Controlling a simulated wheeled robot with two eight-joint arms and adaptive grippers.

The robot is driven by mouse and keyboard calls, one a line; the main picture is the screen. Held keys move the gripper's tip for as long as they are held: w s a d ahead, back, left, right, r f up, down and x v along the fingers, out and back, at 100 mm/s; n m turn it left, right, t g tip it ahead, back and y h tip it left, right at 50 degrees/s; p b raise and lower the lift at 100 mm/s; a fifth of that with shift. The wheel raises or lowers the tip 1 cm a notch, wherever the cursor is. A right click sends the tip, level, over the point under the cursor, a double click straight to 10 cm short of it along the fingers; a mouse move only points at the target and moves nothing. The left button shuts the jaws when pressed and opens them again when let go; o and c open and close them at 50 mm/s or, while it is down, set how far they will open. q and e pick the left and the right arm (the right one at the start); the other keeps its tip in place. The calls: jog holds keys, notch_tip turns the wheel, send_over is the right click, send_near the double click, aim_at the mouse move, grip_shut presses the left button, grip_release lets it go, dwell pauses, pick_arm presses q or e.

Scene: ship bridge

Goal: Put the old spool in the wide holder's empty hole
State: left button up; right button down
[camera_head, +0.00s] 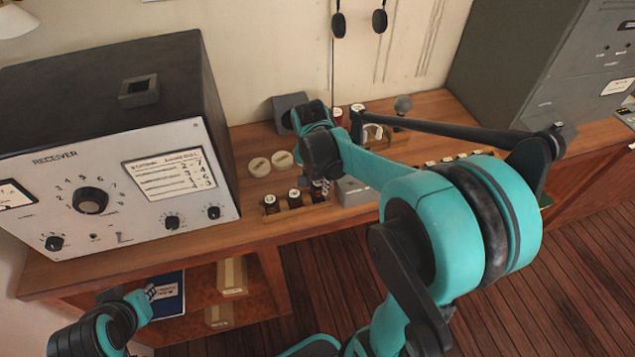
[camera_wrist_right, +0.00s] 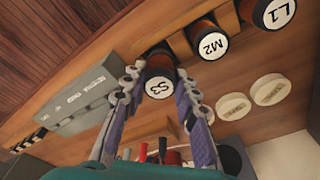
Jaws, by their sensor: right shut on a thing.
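A dark brown spool with a white top marked S3 (camera_wrist_right: 160,87) is between the two fingers of my right gripper (camera_head: 321,186), which is shut on it. It stands at the end of a row with spools M2 (camera_wrist_right: 208,45) and L1 (camera_wrist_right: 278,14) along a wooden holder (camera_wrist_right: 152,43). I cannot tell whether S3 is seated in the holder or just above it. In the head view the row shows as dark spools with white tops (camera_head: 295,197), partly hidden by my right gripper. My left gripper (camera_head: 137,300) is low at the left, away from the desk top; its fingers are unclear.
The receiver (camera_head: 140,150) stands left of the spools. More red-brown spools (camera_head: 357,108) stand behind.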

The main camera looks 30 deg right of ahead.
jog(key=shift+f+b, duration=0.85)
jog(key=shift+f, duration=0.4)
dwell(3.7)
jog(key=c, duration=1.1)
grip_release()
jog(key=shift+r, duration=0.1)
notch_tip(320, 180, up, 12)
jog(key=a, duration=0.1)
jog(key=shift+s+a, duration=0.15)
jog(key=shift+s, duration=0.25)
jog(key=s+a+f+n+t+y+b, duration=0.1)
jog(key=s+a+f+n+t, duration=0.5)
jog(key=s+a+n, duration=0.3)
jog(key=s+f+n, duration=0.1)
jog(key=n, duration=0.1)
jog(key=shift+n, duration=0.4)
